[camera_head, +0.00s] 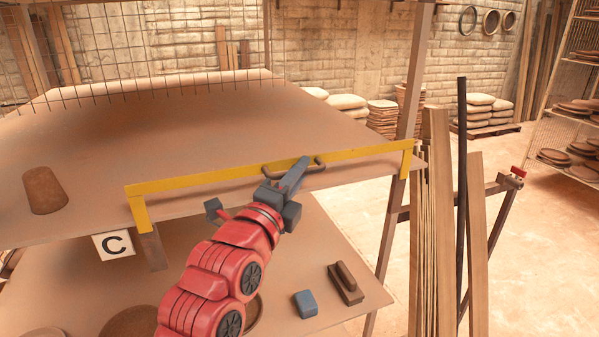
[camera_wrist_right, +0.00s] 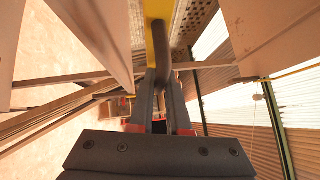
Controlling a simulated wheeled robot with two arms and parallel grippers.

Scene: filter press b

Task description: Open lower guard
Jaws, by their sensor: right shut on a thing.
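The lower guard (camera_head: 220,178) is a yellow bar across the front edge of the upper brown shelf, with a short bent-down end at each side. A dark handle (camera_head: 318,162) is fixed near its middle. My right gripper (camera_head: 300,167) is shut on this handle. In the right wrist view the two dark fingers (camera_wrist_right: 160,78) close around the dark handle (camera_wrist_right: 160,50), with the yellow guard (camera_wrist_right: 155,10) just beyond it. The exact finger contact is partly hidden. My left gripper is in neither view.
A brown cylinder (camera_head: 43,190) stands on the upper shelf (camera_head: 190,120) at the left. The lower shelf (camera_head: 335,255) holds a blue block (camera_head: 305,304) and a brown block tool (camera_head: 345,284). A "C" sign (camera_head: 114,245) hangs below the guard's left end. Planks (camera_head: 436,220) lean at the right.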

